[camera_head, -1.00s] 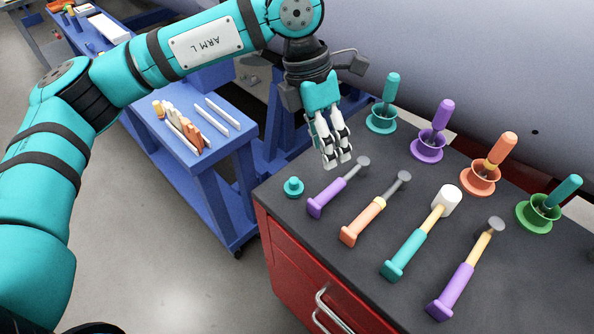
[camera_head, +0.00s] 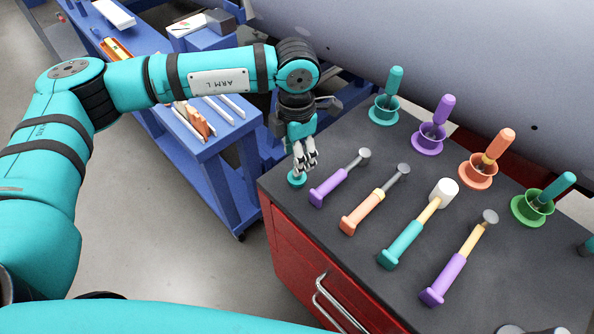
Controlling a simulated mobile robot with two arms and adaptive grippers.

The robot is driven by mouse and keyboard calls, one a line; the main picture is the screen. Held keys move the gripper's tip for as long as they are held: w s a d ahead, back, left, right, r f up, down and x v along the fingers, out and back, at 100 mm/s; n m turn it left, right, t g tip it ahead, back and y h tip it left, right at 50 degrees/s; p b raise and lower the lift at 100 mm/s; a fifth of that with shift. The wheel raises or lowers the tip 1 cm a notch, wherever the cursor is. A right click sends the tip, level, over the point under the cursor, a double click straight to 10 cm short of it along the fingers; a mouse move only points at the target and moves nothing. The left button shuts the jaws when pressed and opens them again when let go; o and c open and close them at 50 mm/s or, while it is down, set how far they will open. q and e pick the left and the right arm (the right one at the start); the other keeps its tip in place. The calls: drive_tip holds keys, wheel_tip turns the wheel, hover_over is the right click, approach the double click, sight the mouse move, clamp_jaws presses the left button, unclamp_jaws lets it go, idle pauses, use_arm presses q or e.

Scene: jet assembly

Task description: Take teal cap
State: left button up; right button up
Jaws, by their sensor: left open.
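The fingers of my right gripper cannot be made out; a part at the bottom right edge is too cut off to tell.
Right of the cap lie several mallets, the nearest with a purple handle (camera_head: 328,188). Behind them stand cups holding handled tools, such as the teal cup (camera_head: 383,112). The red cabinet (camera_head: 300,255) has a front handle. A blue cart (camera_head: 215,175) stands left.

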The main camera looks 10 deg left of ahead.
use_arm(q)
drive_tip(key=shift+s+f+p, duration=0.1)
drive_tip(key=shift+f+p, duration=0.25)
drive_tip(key=shift+f, duration=0.05)
wheel_tip(320, 180, down, 4)
drive_tip(key=shift+d+r+p, duration=0.15)
drive_tip(key=shift+r+p, duration=0.05)
drive_tip(key=shift+p, duration=0.5)
drive_tip(key=shift+f, duration=0.3)
clamp_jaws()
